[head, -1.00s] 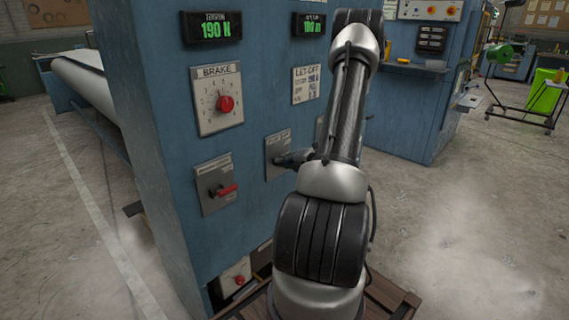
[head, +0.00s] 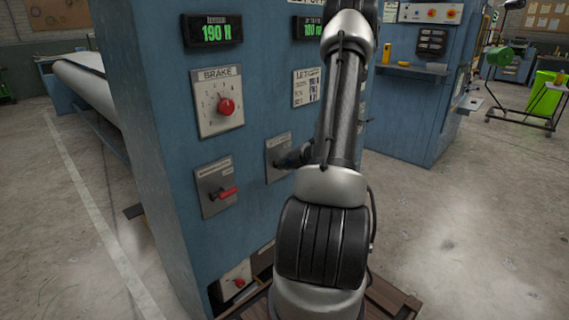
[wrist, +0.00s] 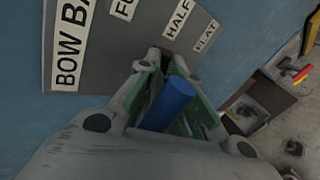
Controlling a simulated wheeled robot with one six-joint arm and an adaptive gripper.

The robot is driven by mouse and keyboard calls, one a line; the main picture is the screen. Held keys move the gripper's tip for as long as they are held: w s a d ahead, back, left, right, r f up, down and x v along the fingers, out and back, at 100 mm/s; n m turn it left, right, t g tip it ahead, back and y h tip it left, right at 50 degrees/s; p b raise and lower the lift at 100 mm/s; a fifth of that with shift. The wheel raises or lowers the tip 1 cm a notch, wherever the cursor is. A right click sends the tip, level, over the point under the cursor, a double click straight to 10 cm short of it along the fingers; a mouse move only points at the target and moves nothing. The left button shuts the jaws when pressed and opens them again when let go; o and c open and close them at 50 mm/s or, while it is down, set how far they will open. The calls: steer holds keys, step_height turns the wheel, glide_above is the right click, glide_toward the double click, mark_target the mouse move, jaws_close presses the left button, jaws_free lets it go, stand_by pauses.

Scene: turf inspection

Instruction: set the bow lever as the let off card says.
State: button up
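The bow bar plate (wrist: 75,75) is grey, with white labels for full, half and flat running across it in the wrist view. In the head view the plate (head: 280,150) is on the blue cabinet, partly behind my arm. A blue lever handle (wrist: 168,104) lies between the fingers of my gripper (wrist: 168,62); whether both pads press on it is unclear. The fingers are near the half and flat labels. The lever's pivot is hidden. The let off card (head: 306,87) is on the cabinet above, its right edge close to my arm; its small lines are hard to read.
A brake dial (head: 225,106) with a red knob and a red-handled switch (head: 227,192) are left of the plate. Displays (head: 217,31) are above. A red knob box (head: 236,281) sits low down. Open floor (head: 460,220) is on the right.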

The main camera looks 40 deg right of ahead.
steer(key=shift+o, duration=0.9)
steer(key=shift+r, duration=0.2)
steer(key=a+v, duration=0.1)
steer(key=v, duration=1)
steer(key=shift+s+d+r, duration=0.2)
steer(key=shift+s+d, duration=0.2)
steer(key=shift+d, duration=0.1)
